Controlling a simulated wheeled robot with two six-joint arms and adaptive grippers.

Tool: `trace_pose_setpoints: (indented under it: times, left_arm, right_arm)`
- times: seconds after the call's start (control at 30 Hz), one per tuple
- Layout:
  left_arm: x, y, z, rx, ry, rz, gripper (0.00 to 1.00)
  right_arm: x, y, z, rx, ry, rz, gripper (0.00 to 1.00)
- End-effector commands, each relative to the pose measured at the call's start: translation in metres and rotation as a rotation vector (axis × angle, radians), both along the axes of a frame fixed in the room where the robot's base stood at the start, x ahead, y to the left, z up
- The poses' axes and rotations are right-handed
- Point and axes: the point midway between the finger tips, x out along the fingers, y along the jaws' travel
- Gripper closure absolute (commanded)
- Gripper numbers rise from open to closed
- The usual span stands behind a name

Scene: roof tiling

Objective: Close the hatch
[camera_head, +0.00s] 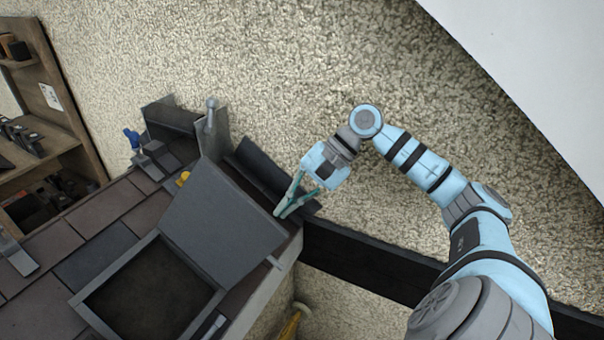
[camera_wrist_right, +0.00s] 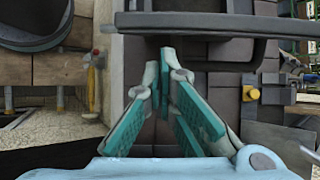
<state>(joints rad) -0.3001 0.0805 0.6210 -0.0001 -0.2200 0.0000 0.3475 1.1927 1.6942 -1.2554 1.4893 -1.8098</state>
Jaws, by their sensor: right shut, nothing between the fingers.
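The hatch has a flat grey lid (camera_head: 222,222) that stands raised and open, tilted up beside a square frame (camera_head: 92,312) with a dark opening. My right gripper (camera_head: 281,212) is shut and empty at the right edge of the lid, on its upper-right side in the head view. Whether it touches the lid cannot be told. In the right wrist view the teal fingers of the right gripper (camera_wrist_right: 166,58) come together below a dark grey bar-like edge, which seems to belong to the lid. My left gripper is not in view.
Brown and grey tiles (camera_head: 95,215) cover the roof around the hatch. A dark beam (camera_head: 370,262) runs right from the roof edge. A small yellow object (camera_head: 184,178) and a blue-handled tool (camera_head: 132,138) lie beyond the lid. A wooden shelf (camera_head: 60,110) stands at the left.

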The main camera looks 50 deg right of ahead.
Motion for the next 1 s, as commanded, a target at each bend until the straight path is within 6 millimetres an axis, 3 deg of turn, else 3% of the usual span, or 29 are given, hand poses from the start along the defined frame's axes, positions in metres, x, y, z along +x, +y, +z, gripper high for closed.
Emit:
trace_pose_setpoints:
  times: [0.3,1.0]
  left_arm:
    - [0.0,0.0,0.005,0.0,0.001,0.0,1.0]
    - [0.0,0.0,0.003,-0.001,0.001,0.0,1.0]
  right_arm:
    - [0.007,0.015,-0.016,0.001,0.0,-0.001,1.0]
    - [0.006,0.026,-0.011,0.001,-0.001,0.001,1.0]
